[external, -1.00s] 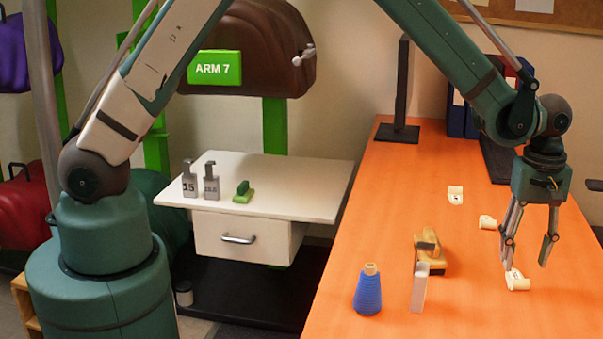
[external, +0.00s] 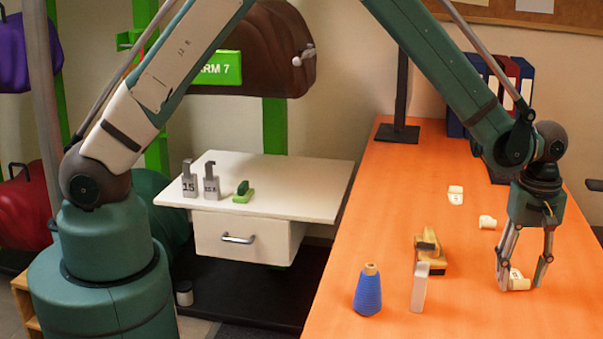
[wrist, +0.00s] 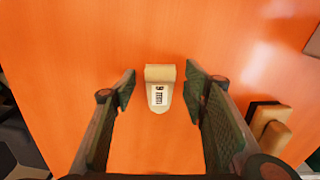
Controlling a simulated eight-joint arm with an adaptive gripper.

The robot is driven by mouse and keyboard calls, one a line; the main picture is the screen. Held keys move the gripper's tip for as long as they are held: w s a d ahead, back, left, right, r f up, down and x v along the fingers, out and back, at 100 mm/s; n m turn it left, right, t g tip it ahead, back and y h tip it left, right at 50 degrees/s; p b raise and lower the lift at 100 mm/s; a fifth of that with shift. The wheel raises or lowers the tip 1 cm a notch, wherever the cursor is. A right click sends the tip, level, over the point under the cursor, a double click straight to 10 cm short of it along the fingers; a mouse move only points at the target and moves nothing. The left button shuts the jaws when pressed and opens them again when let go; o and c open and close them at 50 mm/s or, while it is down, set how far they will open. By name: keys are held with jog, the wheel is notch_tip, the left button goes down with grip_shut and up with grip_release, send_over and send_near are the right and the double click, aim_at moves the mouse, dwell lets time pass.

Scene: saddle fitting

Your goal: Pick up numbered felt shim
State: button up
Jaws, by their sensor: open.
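A small cream felt shim (external: 518,281) with a dark printed number lies on the orange table. In the wrist view the shim (wrist: 160,89) sits between the two fingers, with its print facing up. My gripper (external: 519,285) is low over the table, its fingers on either side of the shim. In the wrist view my gripper (wrist: 160,88) is open, with a gap between the shim and each finger. Two more cream shims lie farther back, one (external: 487,222) near the right and one (external: 455,195) nearer the middle.
A blue thread cone (external: 368,292), an upright pale piece (external: 419,287) and a wooden block tool (external: 431,256) stand left of my gripper. A black stand (external: 399,132) and several binders (external: 490,100) are at the back. A white side table (external: 300,185) holds small items at left.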

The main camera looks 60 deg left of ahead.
jog(key=shift+c, duration=0.5)
jog(key=c, duration=0.8)
jog(key=shift+c, duration=0.2)
jog(key=shift+r, duration=0.1)
notch_tip(320, 180, up, 10)
jog(key=p, duration=0.2)
dwell(0.4)
